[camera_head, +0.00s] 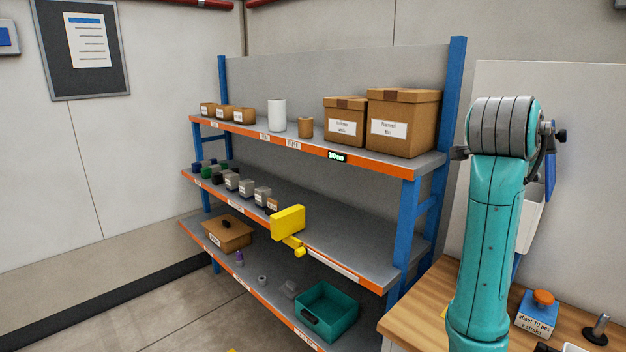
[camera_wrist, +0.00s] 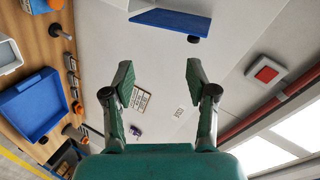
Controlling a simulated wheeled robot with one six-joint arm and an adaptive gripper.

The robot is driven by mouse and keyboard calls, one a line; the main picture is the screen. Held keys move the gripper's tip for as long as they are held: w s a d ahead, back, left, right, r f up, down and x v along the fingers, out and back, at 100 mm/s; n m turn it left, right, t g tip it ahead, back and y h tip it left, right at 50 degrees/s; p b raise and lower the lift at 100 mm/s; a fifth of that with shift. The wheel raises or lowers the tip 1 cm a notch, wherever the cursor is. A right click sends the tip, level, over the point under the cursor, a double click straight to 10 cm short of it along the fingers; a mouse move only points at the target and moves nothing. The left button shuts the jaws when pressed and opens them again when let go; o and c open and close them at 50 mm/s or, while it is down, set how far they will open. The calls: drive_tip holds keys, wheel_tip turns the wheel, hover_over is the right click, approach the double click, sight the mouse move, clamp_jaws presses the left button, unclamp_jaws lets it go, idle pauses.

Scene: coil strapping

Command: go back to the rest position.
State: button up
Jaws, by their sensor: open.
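My gripper (camera_wrist: 158,75) is open in the wrist view. Its two green fingers stand wide apart with nothing between them. The wrist view is turned on its side and shows a pale wall beyond the fingers. In the head view my teal arm stands upright at the right, in front of a pale panel, and the gripper's fingers cannot be made out there. No strapping or coil can be made out in either view.
A blue shelf rack (camera_head: 410,225) holds cardboard boxes (camera_head: 403,122), small bins and a teal crate (camera_head: 326,336). A yellow block (camera_head: 288,222) is at its middle shelf. A wooden bench (camera_head: 440,285) is at right. The wrist view shows a blue tray (camera_wrist: 35,105) and a red button (camera_wrist: 267,70).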

drive_tip(key=w+a+f+n+t+y, duration=0.15)
drive_tip(key=f+n, duration=0.25)
drive_tip(key=f, duration=0.8)
drive_tip(key=a+f+n+t, duration=0.15)
drive_tip(key=f+n, duration=0.25)
drive_tip(key=f, duration=0.8)
drive_tip(key=s+a+f+n+y, duration=0.1)
drive_tip(key=s+a+f+n, duration=0.2)
drive_tip(key=f, duration=0.4)
drive_tip(key=s+a+f+n+t+y, duration=0.1)
drive_tip(key=s+a+f+n+y, duration=0.1)
drive_tip(key=s+f, duration=0.4)
drive_tip(key=s+a+f+n+y, duration=0.1)
drive_tip(key=s+a+f+n, duration=0.15)
drive_tip(key=f, duration=0.55)
drive_tip(key=s+a+f+n+t+y, duration=0.15)
drive_tip(key=s+a+f, duration=0.3)
drive_tip(key=s, duration=0.55)
drive_tip(key=s+a+f+n+y, duration=0.25)
drive_tip(key=s+f, duration=0.25)
drive_tip(key=s, duration=0.6)
drive_tip(key=s+a+r+n, duration=0.1)
drive_tip(key=s+r+n, duration=0.1)
drive_tip(key=s, duration=0.9)
drive_tip(key=s+a+r+n+y, duration=0.1)
drive_tip(key=s+r, duration=0.3)
drive_tip(key=s, duration=0.6)
drive_tip(key=shift+s+a+r+n, duration=0.15)
drive_tip(key=shift+s+a+n, duration=0.25)
drive_tip(key=shift+a+n, duration=0.05)
